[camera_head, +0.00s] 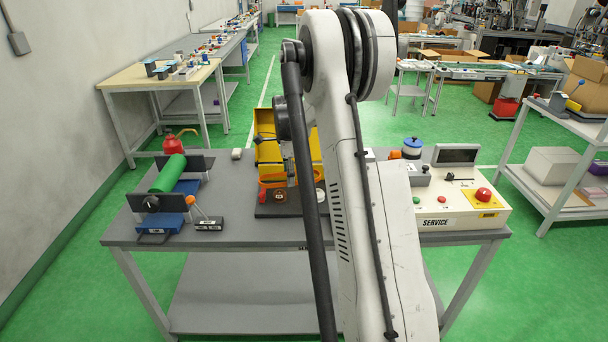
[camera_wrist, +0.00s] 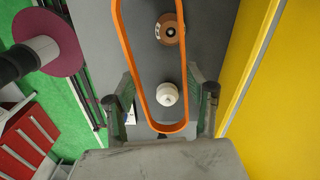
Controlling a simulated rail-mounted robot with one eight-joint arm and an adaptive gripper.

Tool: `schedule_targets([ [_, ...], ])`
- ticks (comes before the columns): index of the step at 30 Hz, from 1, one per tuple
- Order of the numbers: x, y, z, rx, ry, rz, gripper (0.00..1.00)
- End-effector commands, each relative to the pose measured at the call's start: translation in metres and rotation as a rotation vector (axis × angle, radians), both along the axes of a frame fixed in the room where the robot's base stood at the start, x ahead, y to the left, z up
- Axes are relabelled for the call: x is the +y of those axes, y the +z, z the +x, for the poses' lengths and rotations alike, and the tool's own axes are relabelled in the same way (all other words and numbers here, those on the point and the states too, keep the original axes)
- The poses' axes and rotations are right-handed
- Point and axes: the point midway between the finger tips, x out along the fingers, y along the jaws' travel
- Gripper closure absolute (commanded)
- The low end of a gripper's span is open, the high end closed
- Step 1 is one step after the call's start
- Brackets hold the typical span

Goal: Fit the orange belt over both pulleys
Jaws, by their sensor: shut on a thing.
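The orange belt (camera_wrist: 124,50) is a long loop held between the two fingers of my gripper (camera_wrist: 161,77), one finger against each long side. In the wrist view, a brown-orange pulley (camera_wrist: 170,35) and a white pulley (camera_wrist: 167,95) both show inside the loop's outline. In the head view, the belt (camera_head: 271,184) appears above the dark base plate (camera_head: 285,211), with the brown pulley (camera_head: 280,195) lower and nearer. The white pulley (camera_head: 320,195) is partly hidden by my arm. My arm hides most of the gripper there. Whether the belt touches either pulley I cannot tell.
A yellow panel (camera_head: 268,151) stands behind the base plate and close along the right in the wrist view (camera_wrist: 262,90). A green roller unit (camera_head: 168,174) is at the table's left. A service console (camera_head: 455,206) is at the right.

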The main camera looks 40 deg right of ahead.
Motion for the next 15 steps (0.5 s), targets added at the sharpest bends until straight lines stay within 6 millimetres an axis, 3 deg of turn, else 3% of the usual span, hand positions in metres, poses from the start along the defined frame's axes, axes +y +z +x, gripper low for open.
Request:
schedule_targets([
  [1, -0.012, 0.0, -0.002, 0.0, -0.055, 0.0, 0.71],
  [6, -0.031, 0.003, -0.005, 0.0, -0.159, 0.0, 0.71],
  [15, -0.032, -0.003, -0.006, 0.0, -0.171, 0.0, 0.71],
])
